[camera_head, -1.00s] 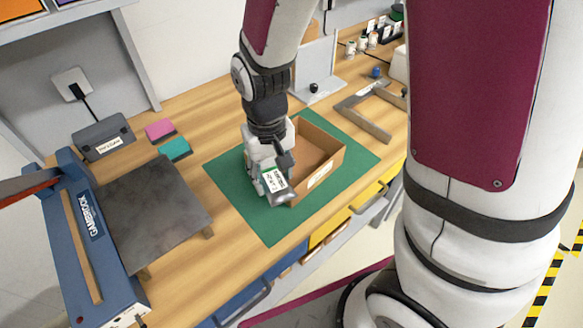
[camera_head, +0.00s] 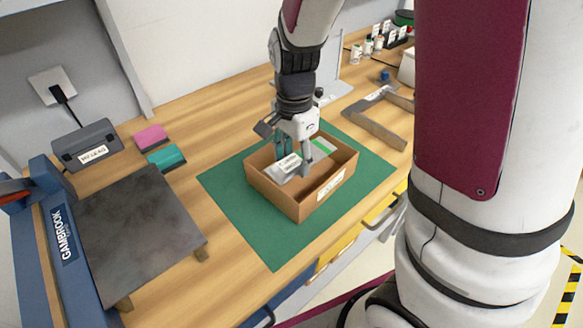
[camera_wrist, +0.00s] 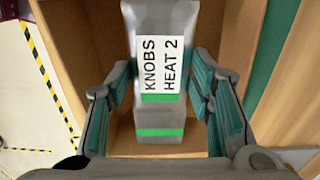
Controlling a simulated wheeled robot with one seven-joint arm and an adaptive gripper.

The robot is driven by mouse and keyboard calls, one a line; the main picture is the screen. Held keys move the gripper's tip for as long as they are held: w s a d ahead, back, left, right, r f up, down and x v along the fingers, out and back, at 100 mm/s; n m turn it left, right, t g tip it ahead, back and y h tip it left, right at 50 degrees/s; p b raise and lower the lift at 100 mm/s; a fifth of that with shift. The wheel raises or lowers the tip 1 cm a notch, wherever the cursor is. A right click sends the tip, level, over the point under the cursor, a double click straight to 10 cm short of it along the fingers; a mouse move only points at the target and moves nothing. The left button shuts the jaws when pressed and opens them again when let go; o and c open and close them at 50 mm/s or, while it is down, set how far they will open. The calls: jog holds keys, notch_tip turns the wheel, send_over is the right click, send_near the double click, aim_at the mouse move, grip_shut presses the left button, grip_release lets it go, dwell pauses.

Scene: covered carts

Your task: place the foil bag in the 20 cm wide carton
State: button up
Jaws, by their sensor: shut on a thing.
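The foil bag (camera_head: 292,164) is silvery with a white label and green stripes. In the wrist view the bag (camera_wrist: 160,110) reads "KNOBS HEAT 2" and lies between my fingers. My gripper (camera_head: 292,160) is shut on it and points down inside the carton. The carton (camera_head: 283,202) is an open brown box with a white label on its front wall, standing on the green mat (camera_head: 240,215). The bag is within the carton's walls in the head view. I cannot tell whether it touches the floor. My fingers hide part of the bag.
A dark plate on a blue GAMBROOK machine (camera_head: 140,235) stands at left. Pink (camera_head: 151,137) and teal (camera_head: 166,157) blocks lie behind it. A grey metal frame (camera_head: 375,125) lies right of the mat, with small bottles (camera_head: 367,46) further back. The mat around the carton is clear.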

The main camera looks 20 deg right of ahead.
aim_at(294, 162)
jog(key=shift+f+b, duration=0.3)
jog(key=shift+f, duration=2)
jog(key=o, duration=1.2)
jog(key=shift+f, duration=0.15)
notch_tip(294, 162, up, 12)
jog(key=shift+f+p, duration=0.1)
jog(key=shift+p, duration=0.7)
jog(key=shift+s+r, duration=0.2)
jog(key=shift+r, duration=0.4)
jog(key=s+r+n+t, duration=0.1)
jog(key=s+r+n, duration=0.2)
jog(key=s, duration=0.3)
jog(key=s+r+n+t, duration=0.1)
jog(key=s+r+n, duration=0.2)
jog(key=s+n, duration=0.3)
jog(key=s+r+n+t, duration=0.2)
jog(key=s+r+n, duration=0.2)
jog(key=s+n, duration=0.1)
jog(key=shift+s+d, duration=0.15)
jog(key=shift+s, duration=0.3)
